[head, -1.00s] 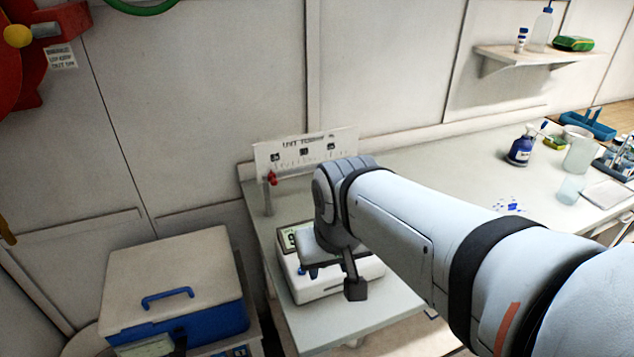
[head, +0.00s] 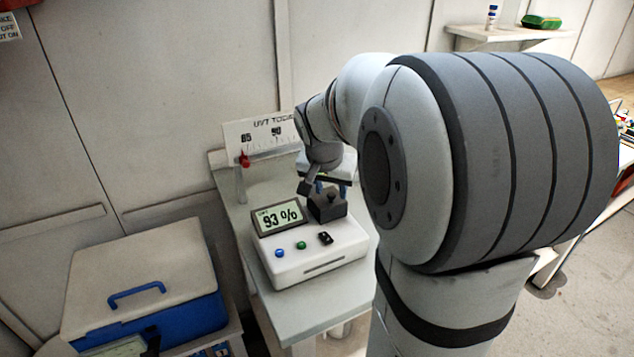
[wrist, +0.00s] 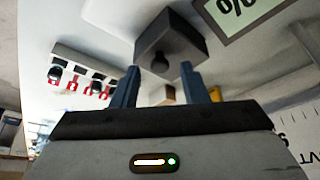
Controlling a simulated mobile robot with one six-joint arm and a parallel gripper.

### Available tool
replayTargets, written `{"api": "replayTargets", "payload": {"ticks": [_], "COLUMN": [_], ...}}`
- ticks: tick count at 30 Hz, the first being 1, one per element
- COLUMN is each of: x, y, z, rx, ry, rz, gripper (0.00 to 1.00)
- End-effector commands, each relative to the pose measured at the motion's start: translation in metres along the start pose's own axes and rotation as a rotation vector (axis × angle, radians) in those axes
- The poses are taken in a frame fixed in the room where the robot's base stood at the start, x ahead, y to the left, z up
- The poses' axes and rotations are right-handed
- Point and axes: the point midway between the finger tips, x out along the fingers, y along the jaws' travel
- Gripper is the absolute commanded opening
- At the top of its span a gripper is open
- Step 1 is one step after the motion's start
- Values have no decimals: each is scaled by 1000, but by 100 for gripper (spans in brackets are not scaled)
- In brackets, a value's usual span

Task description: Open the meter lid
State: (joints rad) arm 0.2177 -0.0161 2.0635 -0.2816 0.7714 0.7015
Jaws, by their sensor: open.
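The white meter (head: 310,262) stands on the bench, its screen reading 93 %. Its small dark grey lid (head: 327,209) is shut, with a knob on top. My gripper (head: 333,189) is at the lid's far side, very near the knob, and my arm reaches over from the right. In the wrist view, my gripper (wrist: 160,72) is open, with its two blue fingers apart. The lid's knob (wrist: 160,62) shows between the fingertips, in front of the lid (wrist: 178,40). I cannot tell whether the fingers touch it.
A scale board (head: 262,132) with a red pointer (head: 244,160) stands behind the meter. A blue box with a pale lid (head: 140,275) is at the left. A rack with red-marked vials (wrist: 85,75) shows in the wrist view.

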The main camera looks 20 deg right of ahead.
Motion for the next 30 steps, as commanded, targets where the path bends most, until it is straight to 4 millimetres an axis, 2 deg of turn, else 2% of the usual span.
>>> {"api": "replayTargets", "payload": {"ticks": [4, 13, 27, 30], "x": [12, 14, 14, 13], "y": [0, 0, 1, 1], "z": [0, 0, 0, 0], "rx": [0, 0, 1, 1], "ry": [-1, 0, 0, 0], "rz": [0, -1, 0, 0], "gripper": [40, 39, 1, 0]}}
